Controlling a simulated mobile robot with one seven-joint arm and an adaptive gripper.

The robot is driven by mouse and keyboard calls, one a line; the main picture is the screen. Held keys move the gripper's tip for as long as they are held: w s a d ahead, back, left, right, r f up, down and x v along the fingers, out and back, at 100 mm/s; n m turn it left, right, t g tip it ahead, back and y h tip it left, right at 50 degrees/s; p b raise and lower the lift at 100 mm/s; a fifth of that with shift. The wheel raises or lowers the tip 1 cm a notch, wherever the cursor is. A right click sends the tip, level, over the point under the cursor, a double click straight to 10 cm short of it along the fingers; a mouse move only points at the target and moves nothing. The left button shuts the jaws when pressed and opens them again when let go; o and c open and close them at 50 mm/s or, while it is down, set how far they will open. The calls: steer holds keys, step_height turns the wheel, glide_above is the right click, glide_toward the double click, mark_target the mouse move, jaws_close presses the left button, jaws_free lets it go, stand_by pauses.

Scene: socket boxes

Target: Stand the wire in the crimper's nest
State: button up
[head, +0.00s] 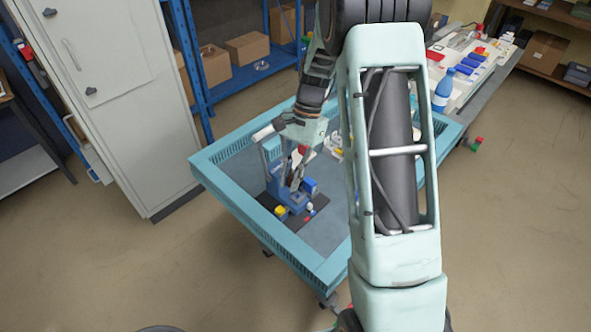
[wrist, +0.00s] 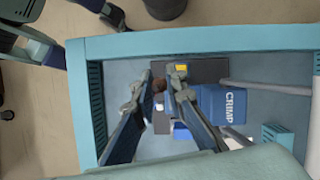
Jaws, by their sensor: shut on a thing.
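The blue crimper (head: 289,194) stands on a dark mat on the teal-framed table in the head view. In the wrist view its body (wrist: 232,104) bears the word CRIMP, right of my fingers. My gripper (wrist: 160,83) points down just beside the crimper, over the mat. It is shut on the wire (wrist: 158,85), of which only a small dark reddish part shows between the fingertips. In the head view my gripper (head: 294,172) overlaps the crimper, and the wire cannot be made out clearly. The nest is not clearly visible, and I cannot tell whether the wire touches it.
A yellow block (wrist: 181,67) and a blue block (wrist: 181,131) lie near the fingers. A grey lever (wrist: 265,87) extends from the crimper. The dark mat (head: 296,219) has small pieces on it. The table's front (head: 335,225) is clear. A raised teal rim (head: 240,215) surrounds the top.

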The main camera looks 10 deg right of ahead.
steer(key=w+d+f+m+t+b, duration=0.1)
steer(key=f+m+t+b, duration=0.1)
steer(key=m, duration=0.3)
steer(key=w+f+m+t+b, duration=0.1)
steer(key=f+m+t+b, duration=0.1)
steer(key=m, duration=0.4)
steer(key=w+d+f+m+t+b, duration=0.1)
steer(key=w+f+m+t+b, duration=0.1)
steer(key=m, duration=0.4)
steer(key=shift+d+f+b, duration=0.35)
steer(key=shift+f+b, duration=0.4)
steer(key=shift+b, duration=0.1)
steer(key=shift+r+p, duration=0.3)
steer(key=shift+o, duration=0.5)
steer(key=shift+f, duration=0.3)
jaws_close()
steer(key=shift+f+b, duration=0.75)
steer(key=shift+f, duration=0.2)
